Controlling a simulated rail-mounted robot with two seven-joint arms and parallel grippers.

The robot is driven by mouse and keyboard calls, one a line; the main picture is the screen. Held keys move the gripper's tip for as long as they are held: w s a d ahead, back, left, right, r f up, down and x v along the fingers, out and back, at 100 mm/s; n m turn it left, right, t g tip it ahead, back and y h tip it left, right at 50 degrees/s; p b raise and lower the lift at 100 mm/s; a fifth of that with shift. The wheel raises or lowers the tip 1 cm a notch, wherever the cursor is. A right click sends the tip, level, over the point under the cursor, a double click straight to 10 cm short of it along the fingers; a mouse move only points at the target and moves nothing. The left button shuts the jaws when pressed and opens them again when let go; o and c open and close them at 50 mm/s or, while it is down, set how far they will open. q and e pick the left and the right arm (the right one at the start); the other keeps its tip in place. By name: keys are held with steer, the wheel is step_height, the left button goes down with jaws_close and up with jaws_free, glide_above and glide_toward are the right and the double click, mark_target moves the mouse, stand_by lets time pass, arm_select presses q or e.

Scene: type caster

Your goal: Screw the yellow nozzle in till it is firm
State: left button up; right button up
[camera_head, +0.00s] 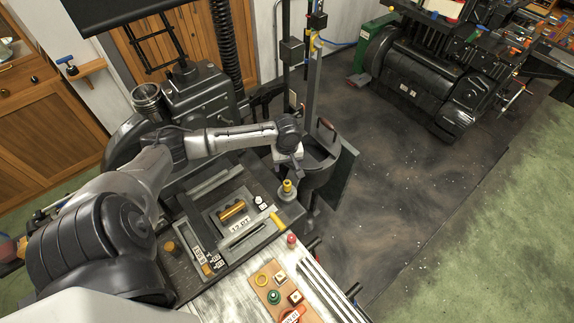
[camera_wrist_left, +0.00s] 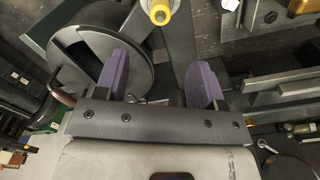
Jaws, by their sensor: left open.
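The yellow nozzle (camera_head: 287,186) stands upright on a grey round seat at the back right corner of the machine bed. In the left wrist view the yellow nozzle (camera_wrist_left: 160,14) shows at the top edge, partly cut off, beyond the fingertips and roughly midway between them. My left gripper (camera_head: 296,165) is close behind the nozzle in the head view. In the left wrist view its purple fingers (camera_wrist_left: 160,72) are spread apart with nothing between them. How far the nozzle is screwed in cannot be told. My right gripper is not in view.
A dark round pot (camera_head: 320,150) stands just beyond the left gripper. A brass cylinder (camera_head: 232,210) lies in the machine bed, with a yellow bar (camera_head: 277,220) at the bed's edge. A wooden board (camera_head: 265,298) holds a yellow ring and several coloured parts.

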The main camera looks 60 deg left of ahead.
mark_target(287, 182)
arm_select(q)
step_height(287, 182, down, 12)
steer(key=shift+f, duration=0.9)
